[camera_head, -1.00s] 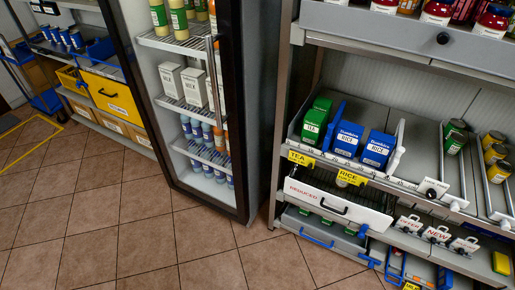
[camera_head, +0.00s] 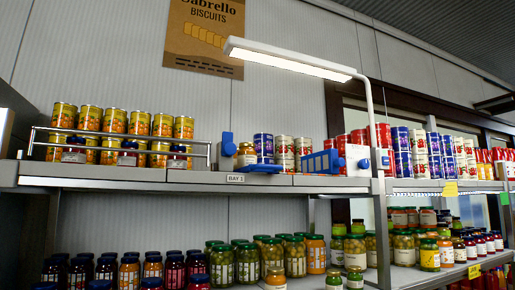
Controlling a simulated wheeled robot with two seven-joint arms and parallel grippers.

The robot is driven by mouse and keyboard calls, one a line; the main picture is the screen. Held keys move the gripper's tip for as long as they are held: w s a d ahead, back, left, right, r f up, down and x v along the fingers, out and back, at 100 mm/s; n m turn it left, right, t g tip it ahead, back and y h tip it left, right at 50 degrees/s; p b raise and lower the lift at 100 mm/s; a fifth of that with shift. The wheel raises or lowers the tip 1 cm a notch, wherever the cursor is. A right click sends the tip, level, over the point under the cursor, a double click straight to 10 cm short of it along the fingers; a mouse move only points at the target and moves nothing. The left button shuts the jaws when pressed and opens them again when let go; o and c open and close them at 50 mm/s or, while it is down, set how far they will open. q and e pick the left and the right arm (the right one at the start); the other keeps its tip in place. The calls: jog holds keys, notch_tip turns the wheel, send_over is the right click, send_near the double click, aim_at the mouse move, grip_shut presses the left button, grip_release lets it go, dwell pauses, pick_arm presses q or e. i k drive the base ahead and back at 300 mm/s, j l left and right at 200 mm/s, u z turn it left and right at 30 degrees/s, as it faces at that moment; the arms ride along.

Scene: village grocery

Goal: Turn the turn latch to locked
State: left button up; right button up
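I cannot make out a turn latch for certain in this view. A small white box (camera_head: 354,154) with a round mark on its face stands on the upper shelf beside the lamp post. Blue fittings sit on the same shelf: an upright one at the left (camera_head: 228,146) and a low slotted one (camera_head: 322,163) beside the white box. Whether any of these is the latch, and how it is set, I cannot tell. Neither of my grippers is in view.
The upper shelf (camera_head: 120,181) carries several orange cans (camera_head: 113,121) behind a wire rail, with more cans to the right. A white lamp (camera_head: 290,60) overhangs it. The lower shelf holds many jars (camera_head: 221,264). A biscuit poster (camera_head: 205,38) hangs on the wall behind.

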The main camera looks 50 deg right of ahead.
aim_at(230, 149)
jog(key=i+l+z, duration=0.1)
jog(key=z, duration=1.2)
